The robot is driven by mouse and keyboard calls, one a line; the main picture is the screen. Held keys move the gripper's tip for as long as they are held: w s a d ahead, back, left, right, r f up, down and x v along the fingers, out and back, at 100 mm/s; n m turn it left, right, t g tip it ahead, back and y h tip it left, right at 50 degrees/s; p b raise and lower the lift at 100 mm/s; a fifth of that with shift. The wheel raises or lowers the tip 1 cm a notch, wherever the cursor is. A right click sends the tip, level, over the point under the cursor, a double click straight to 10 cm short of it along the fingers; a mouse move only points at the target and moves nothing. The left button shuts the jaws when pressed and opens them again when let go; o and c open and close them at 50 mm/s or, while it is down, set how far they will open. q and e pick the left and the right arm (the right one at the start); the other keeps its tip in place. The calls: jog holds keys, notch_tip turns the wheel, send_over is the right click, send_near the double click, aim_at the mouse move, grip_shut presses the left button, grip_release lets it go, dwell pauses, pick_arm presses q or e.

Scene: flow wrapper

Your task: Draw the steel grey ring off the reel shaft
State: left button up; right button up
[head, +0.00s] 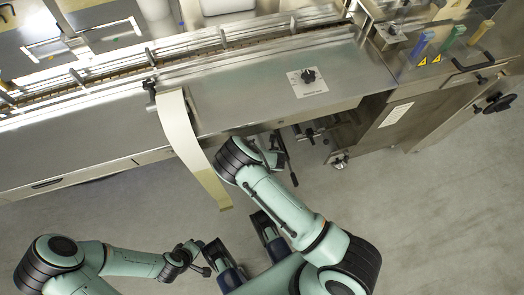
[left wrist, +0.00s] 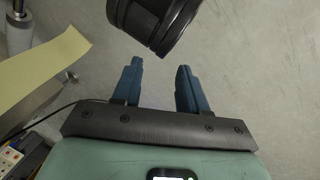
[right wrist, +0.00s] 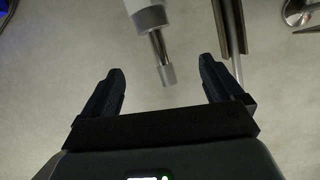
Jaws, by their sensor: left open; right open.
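In the right wrist view the reel shaft (right wrist: 159,46) points down toward my right gripper (right wrist: 161,82). A wider grey band, which looks like the steel grey ring (right wrist: 151,18), sits around it against a pale cylinder. The shaft ends in a slightly wider bright tip. My right gripper is open and empty, with the tip between its fingers in the picture; no contact shows. In the head view this gripper is hidden under the machine's edge. My left gripper (head: 243,243) is open and empty over the floor; its fingers also show in the left wrist view (left wrist: 157,82).
The steel machine table (head: 250,80) runs across the head view. A pale film strip (head: 190,150) hangs over its front edge, near my right arm. Upright metal bars (right wrist: 231,35) stand right of the shaft. Grey floor in front is free.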

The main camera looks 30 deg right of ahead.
pick_arm(q)
jog(key=w+a+f+b, duration=0.2)
jog(key=w+f+b, duration=0.1)
jog(key=w+f, duration=0.1)
pick_arm(e)
jog(key=shift+n, duration=0.9)
jog(key=w+f, duration=0.1)
jog(key=f, duration=0.1)
jog(key=w+f, duration=0.3)
jog(key=f, duration=0.1)
jog(key=shift+w+d+f, duration=0.2)
jog(key=shift+f, duration=0.05)
jog(key=b+x, duration=0.3)
jog(key=x, duration=0.3)
jog(key=shift+w, duration=0.2)
pick_arm(q)
jog(key=s+a+f+g, duration=0.1)
jog(key=s+f, duration=0.3)
jog(key=s, duration=0.2)
jog(key=shift+f+n+y, duration=0.3)
jog(key=shift+f+n, duration=0.05)
jog(key=shift+n, duration=0.05)
